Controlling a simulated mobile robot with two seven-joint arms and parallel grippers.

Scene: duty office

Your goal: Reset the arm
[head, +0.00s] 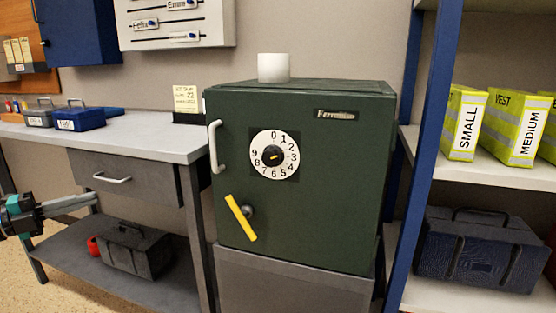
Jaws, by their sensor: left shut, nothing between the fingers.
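My left gripper (88,200) reaches in from the left edge, below the desk drawer and in front of the lower shelf. It is shut and empty, and touches nothing that I can see. A dark green safe (320,225) stands at the middle on a grey stand, well to the right of the gripper. Its door looks closed. The safe has a white number dial (286,168), a yellow lever (241,218) that is tilted, and a white handle (216,146). My right gripper is not in view.
A grey desk (150,140) with a drawer (125,178) stands left. A dark toolbox (137,250) and a red object sit on its lower shelf. A white cylinder (273,68) stands on the safe. A blue-framed rack (425,150) with vest packs is at right.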

